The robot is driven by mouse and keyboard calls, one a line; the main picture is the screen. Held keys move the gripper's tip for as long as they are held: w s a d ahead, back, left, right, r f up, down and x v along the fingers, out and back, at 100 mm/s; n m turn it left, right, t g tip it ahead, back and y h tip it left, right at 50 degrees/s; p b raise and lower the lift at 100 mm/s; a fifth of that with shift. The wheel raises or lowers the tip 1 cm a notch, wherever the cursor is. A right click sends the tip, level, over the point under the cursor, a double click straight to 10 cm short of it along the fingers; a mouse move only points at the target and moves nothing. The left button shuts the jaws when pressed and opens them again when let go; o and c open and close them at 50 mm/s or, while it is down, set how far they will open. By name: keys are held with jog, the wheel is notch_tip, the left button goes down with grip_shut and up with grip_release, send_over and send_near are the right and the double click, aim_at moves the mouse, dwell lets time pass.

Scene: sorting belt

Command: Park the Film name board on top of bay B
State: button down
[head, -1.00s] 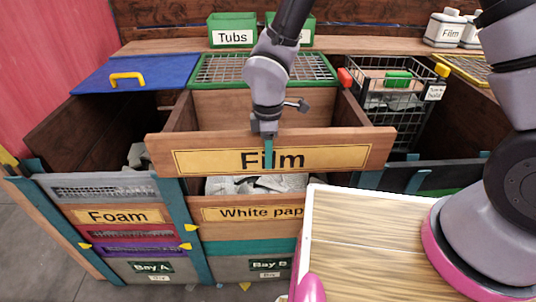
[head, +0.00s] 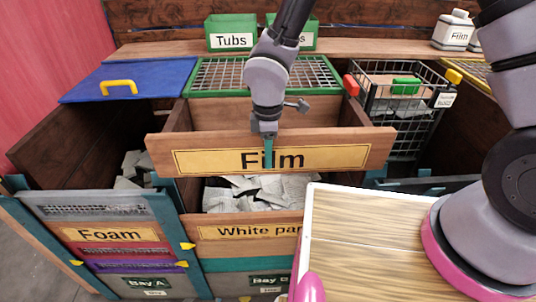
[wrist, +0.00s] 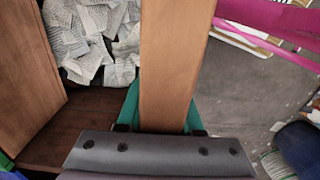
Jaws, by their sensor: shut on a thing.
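The Film name board (head: 330,150) is a wooden plank with a yellow label. My gripper (head: 268,152) is shut on its top edge near the middle and holds it level above the front of bay B (head: 268,280). In the wrist view the board (wrist: 175,60) runs away from between my teal fingers (wrist: 160,118). Bay B's front carries a wooden White paper board (head: 245,232) with a teal board below it. A gap shows between the Film board and the White paper board, with pale paper scraps (head: 262,192) behind.
Bay A with its Foam board (head: 108,234) stands to the left, a blue lid (head: 130,78) behind it. A green-framed mesh lid (head: 262,75) lies behind bay B. A black wire basket (head: 400,100) hangs at right. My pale wooden deck is front right.

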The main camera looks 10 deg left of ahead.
jog(key=shift+s+f, duration=0.15)
jog(key=shift+f, duration=0.25)
dwell(0.4)
jog(key=shift+f, duration=0.2)
notch_tip(320, 180, down, 17)
jog(key=shift+r, duration=0.2)
dwell(0.7)
jog(key=shift+f, duration=0.25)
jog(key=shift+f, duration=0.4)
jog(key=shift+c, duration=2.4)
grip_release()
